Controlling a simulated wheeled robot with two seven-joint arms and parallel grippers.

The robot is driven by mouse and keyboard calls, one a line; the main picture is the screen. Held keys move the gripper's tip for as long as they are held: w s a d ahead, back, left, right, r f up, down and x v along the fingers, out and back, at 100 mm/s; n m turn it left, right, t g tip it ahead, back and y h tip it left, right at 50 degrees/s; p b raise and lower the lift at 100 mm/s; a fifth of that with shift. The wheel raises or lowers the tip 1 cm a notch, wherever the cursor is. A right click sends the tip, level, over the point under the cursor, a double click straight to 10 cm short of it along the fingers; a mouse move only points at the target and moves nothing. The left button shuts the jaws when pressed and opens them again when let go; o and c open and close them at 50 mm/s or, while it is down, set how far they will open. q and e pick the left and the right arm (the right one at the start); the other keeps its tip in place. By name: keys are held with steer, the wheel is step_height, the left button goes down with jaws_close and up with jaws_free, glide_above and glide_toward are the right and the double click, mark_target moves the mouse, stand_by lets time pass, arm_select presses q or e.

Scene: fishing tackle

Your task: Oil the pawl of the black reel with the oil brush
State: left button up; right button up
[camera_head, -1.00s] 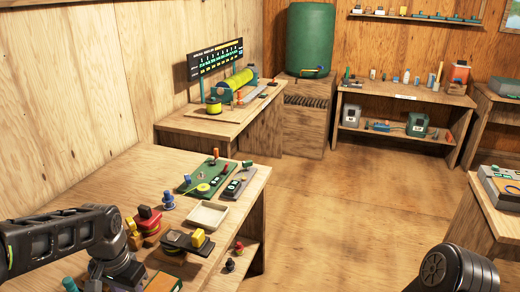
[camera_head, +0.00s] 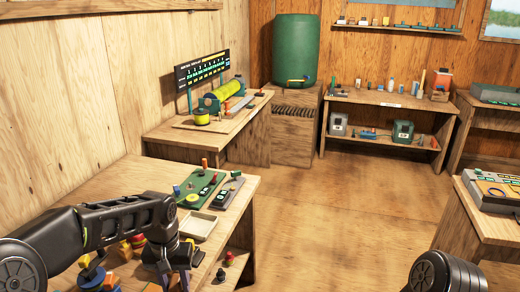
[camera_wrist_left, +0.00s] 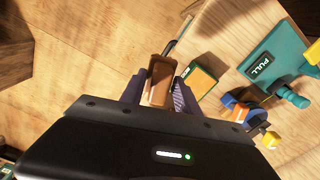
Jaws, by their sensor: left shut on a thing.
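My left gripper (camera_head: 176,280) is low over the front of the near workbench, pointing down. In the left wrist view its fingers (camera_wrist_left: 158,92) are shut on a brown block-like handle with a thin dark rod reaching up and right. It looks like the oil brush (camera_wrist_left: 160,82); its tip is not clear. The black reel cannot be picked out now; my left arm and gripper cover that part of the bench. My right gripper is outside the views.
A shallow pale tray (camera_head: 200,224) and a green board (camera_head: 196,190) lie farther back on the bench. A green-and-orange block (camera_wrist_left: 202,82) and a teal "PULL" piece (camera_wrist_left: 272,58) lie beside the gripper. Open floor (camera_head: 340,220) lies to the right.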

arm_select(q)
steer(key=shift+d+f, duration=0.25)
steer(key=shift+d, duration=0.7)
steer(key=shift+a, duration=0.1)
